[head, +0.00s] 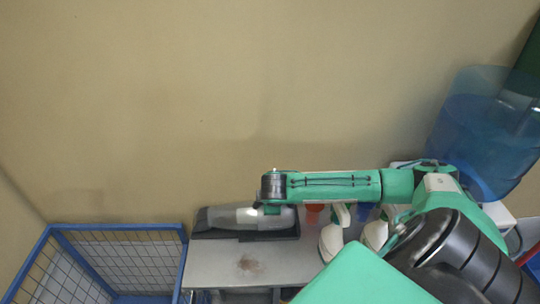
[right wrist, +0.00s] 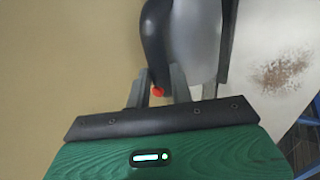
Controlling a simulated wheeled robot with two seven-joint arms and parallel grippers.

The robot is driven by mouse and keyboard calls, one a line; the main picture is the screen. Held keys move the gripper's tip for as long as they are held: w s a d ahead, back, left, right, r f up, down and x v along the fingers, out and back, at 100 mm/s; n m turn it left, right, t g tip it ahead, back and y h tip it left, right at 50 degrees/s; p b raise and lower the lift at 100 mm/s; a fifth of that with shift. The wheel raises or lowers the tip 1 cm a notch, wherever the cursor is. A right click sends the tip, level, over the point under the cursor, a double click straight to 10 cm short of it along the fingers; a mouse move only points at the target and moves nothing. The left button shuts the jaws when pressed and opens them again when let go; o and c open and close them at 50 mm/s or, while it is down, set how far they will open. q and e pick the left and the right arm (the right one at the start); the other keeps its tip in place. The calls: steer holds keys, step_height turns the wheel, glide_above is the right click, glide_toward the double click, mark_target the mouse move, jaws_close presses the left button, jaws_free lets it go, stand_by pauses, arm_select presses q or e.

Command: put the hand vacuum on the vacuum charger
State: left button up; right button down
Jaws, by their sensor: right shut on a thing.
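The hand vacuum (head: 247,217), grey with black ends, lies level along the black vacuum charger (head: 220,235) at the back left of the table. I cannot tell whether it rests fully in the charger or just above it. In the right wrist view the vacuum's grey and black body (right wrist: 197,38) runs up from my fingers, with the charger's dark edge (right wrist: 228,40) to its right. My right gripper (right wrist: 158,82) is shut on the vacuum near a red button (right wrist: 157,91). In the head view my right wrist hides the vacuum's right end. My left gripper is not in view.
A blue wire crate (head: 185,262) stands left of the grey table (head: 225,270). A red cup (head: 314,208), a blue cup (head: 364,211) and white bottles (head: 331,242) stand right of the charger. A large blue water jug (head: 480,135) is at far right. A wall is close behind.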

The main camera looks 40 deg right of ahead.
steer(key=shift+f, duration=0.25)
steer(key=c, duration=1.2)
jaws_free()
steer(key=shift+c, duration=0.2)
steer(key=shift+o, duration=0.5)
steer(key=shift+s+f, duration=0.1)
steer(key=shift+f, duration=0.05)
steer(key=b+v, duration=0.3)
steer(key=v, duration=1.1)
